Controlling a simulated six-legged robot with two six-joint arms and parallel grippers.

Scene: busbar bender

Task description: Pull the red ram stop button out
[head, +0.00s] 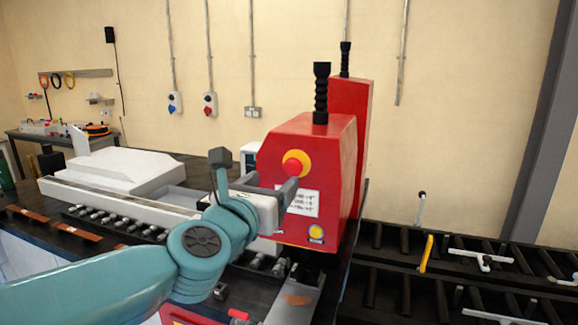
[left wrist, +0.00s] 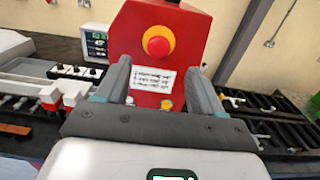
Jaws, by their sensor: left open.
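The red ram stop button (head: 293,167) sits on a yellow round base on the front of the red machine housing (head: 330,150). In the left wrist view the button (left wrist: 158,46) is above and beyond the fingertips, centred between them. My left gripper (head: 272,186) is open, with two grey fingers pointing at the housing just below the button. In the left wrist view the left gripper (left wrist: 158,80) has nothing between its fingers. Whether a fingertip touches the housing cannot be told. My right gripper is not in view.
A black bench with small fittings runs left. A dark roller conveyor (head: 400,290) with white and yellow handles lies right. A white block (head: 125,170) stands at the left.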

